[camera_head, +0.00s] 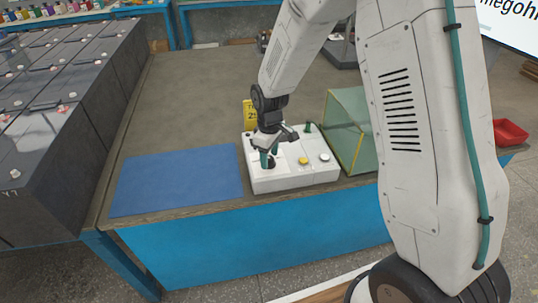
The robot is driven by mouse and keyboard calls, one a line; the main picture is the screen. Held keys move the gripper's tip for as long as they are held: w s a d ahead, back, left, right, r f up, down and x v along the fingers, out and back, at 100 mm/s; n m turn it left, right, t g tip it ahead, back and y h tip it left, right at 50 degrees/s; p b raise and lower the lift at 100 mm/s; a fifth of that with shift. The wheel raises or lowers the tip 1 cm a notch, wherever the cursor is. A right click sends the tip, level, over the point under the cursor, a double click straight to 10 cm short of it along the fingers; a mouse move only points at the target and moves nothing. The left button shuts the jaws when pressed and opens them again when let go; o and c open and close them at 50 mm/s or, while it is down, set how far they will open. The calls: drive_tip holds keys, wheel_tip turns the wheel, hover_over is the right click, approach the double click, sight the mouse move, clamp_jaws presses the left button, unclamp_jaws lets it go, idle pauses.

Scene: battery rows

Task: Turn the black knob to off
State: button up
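A white control box (295,181) stands near the front edge of the workbench, with a yellow knob (303,160) and a pale grey knob (324,157) on its top. At the left of its top is a small black part (270,164), which looks like the black knob, mostly hidden by my gripper. My gripper (268,157) points down there, its teal fingertips at or just above the black part. I cannot tell whether they touch or grip it, nor which way the knob points.
A blue mat (178,180) lies left of the box. A yellow sign (250,114) stands behind it, and a clear greenish panel box (349,130) stands close on the right. Rows of dark batteries (60,110) fill the left side.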

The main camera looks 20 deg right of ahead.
sight(270, 159)
wheel_tip(270, 159, up, 8)
drive_tip(key=shift+f, duration=0.1)
idle(0.5)
idle(0.4)
drive_tip(key=shift+s+m, duration=0.35)
drive_tip(key=shift+m, duration=0.05)
drive_tip(key=s+d+r+m, duration=0.2)
drive_tip(key=s+r, duration=0.4)
drive_tip(key=s, duration=0.4)
drive_tip(key=s+d+r+m, duration=0.2)
drive_tip(key=s+r, duration=0.4)
drive_tip(key=s, duration=0.4)
drive_tip(key=s+d+r+m+t, duration=0.1)
drive_tip(key=s+r+m, duration=0.3)
drive_tip(key=s, duration=0.7)
drive_tip(key=shift+d+r, duration=0.8)
drive_tip(key=shift+r, duration=0.55)
